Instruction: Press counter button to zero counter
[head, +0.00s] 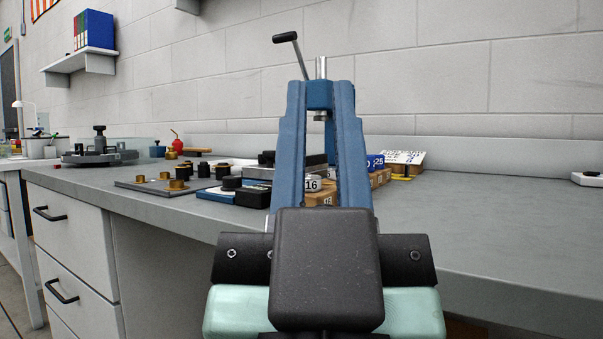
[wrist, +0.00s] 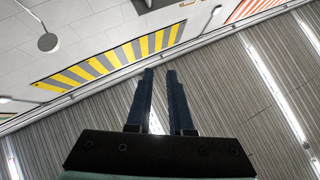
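I cannot pick out the counter or its button for sure. A small round face reading "16" (head: 313,184) shows between my gripper's fingers, and its lower part is hidden. Left of it on the bench is a low black device with a blue base (head: 252,195) and a dark round knob (head: 231,183). I cannot tell if either is the counter. My gripper (head: 320,88) points up in front of the bench, its two blue fingers apart with nothing seen held between them. In the wrist view the fingers (wrist: 159,71) point towards the ceiling, with a gap between them.
A metal plate with brass and black pieces (head: 175,187) lies at left. A press with a lever (head: 286,38) appears behind the fingers. Cardboard boxes (head: 380,177) and a propped sign (head: 405,158) stand behind.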

